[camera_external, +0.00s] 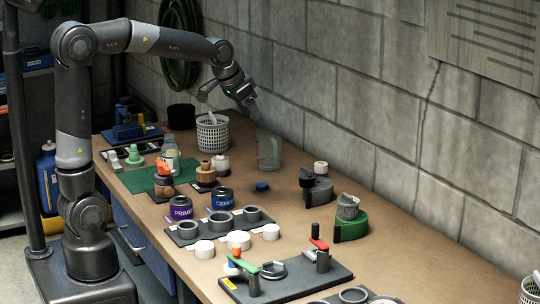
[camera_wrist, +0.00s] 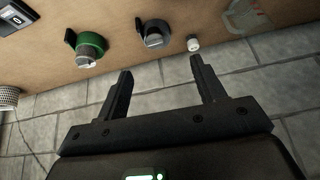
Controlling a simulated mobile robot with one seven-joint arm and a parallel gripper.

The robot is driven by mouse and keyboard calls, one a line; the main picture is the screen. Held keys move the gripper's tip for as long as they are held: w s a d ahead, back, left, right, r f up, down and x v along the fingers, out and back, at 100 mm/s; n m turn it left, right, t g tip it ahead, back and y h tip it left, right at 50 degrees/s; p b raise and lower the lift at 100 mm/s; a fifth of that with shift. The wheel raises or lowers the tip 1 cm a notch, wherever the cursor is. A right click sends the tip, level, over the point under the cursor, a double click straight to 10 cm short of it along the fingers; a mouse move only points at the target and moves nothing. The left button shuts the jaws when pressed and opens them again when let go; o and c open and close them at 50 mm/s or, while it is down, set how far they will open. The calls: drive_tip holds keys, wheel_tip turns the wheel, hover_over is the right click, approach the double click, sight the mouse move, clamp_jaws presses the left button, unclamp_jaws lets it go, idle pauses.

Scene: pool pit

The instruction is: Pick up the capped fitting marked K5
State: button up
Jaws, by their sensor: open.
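No K5 mark is legible, so I cannot tell which piece it is. Candidates in the external view include a white-topped piece (camera_external: 321,167) by the wall, also in the wrist view (camera_wrist: 193,43), and white round pieces (camera_external: 204,249), (camera_external: 238,239) and (camera_external: 271,231) at the front. Another pale capped piece (camera_external: 220,161) stands further back beside a tan fitting (camera_external: 205,172). My gripper (camera_external: 250,103) is high above the bench's back, near the wall. In the wrist view my gripper (camera_wrist: 160,67) is open, with nothing between its fingers.
A clear beaker (camera_external: 269,152) and white basket (camera_external: 212,133) stand below my gripper. A grey holder (camera_external: 318,190) and green holder (camera_external: 351,226) stand near the wall. Primer (camera_external: 181,208) and cement (camera_external: 222,197) cans are mid-bench. Brown bench (camera_external: 282,208) is clear between.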

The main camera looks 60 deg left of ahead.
drive_tip(key=w+a+f, duration=0.2)
drive_tip(key=w+f, duration=0.1)
drive_tip(key=w, duration=0.4)
drive_tip(key=w+a+f, duration=0.3)
drive_tip(key=w+f, duration=0.1)
drive_tip(key=w, duration=0.4)
approach(319, 163)
drive_tip(key=x, duration=0.4)
drive_tip(key=shift+w+d+f, duration=0.15)
drive_tip(key=shift+f, duration=0.2)
drive_tip(key=shift+x, duration=3.3)
drive_tip(key=shift+c, duration=0.5)
drive_tip(key=c, duration=1)
